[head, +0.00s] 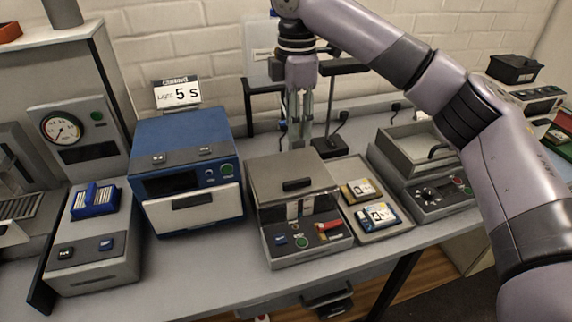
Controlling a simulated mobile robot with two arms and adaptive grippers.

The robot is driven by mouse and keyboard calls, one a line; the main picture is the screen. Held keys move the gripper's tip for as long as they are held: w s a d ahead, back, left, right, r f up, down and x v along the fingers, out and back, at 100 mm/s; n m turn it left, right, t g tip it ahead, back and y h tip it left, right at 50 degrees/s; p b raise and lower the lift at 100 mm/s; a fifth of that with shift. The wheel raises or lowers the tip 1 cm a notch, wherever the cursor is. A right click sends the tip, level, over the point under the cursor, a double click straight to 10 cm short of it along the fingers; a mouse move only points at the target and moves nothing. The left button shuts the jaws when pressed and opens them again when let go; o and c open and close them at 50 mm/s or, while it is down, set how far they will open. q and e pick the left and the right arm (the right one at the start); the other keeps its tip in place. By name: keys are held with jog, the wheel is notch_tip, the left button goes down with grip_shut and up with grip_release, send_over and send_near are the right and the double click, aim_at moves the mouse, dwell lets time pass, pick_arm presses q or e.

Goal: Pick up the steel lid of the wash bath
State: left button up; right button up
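My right gripper (298,130) points down behind the grey device with the black top handle, near the back of the bench. Its two fingers stand apart with a narrow gap, and I see nothing held between them. At the right, a grey basin-like unit (422,184) with a dial and a green button looks like the wash bath. Its top is a pale steel plate or lid (408,143) with a black handle at its right side; I cannot tell how it is seated. The gripper is left of it and apart from it. My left gripper is not in view.
A grey device (292,172) with a black handle stands below the gripper. Beside it a tray (373,235) holds two small boxes. A blue oven-like box (181,150) stands to the left. A black stand (328,146) is close right of the gripper. My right arm crosses above the bath.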

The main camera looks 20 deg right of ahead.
jog(key=p, duration=0.3)
send_over(295, 181)
jog(key=f, duration=1)
jog(key=shift+s+a+f, duration=0.15)
jog(key=shift+s+f, duration=0.15)
jog(key=shift+s, duration=0.1)
jog(key=shift+f, duration=0.5)
jog(key=shift+w+f+p, duration=0.15)
jog(key=shift+f+p, duration=0.2)
jog(key=f, duration=0.1)
jog(key=f+p, duration=0.1)
jog(key=f, duration=0.2)
jog(key=shift+w+f, duration=0.1)
jog(key=shift+w, duration=0.15)
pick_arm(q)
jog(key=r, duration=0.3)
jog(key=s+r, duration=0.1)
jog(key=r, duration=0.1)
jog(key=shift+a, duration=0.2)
pick_arm(e)
jog(key=shift+c, duration=0.3)
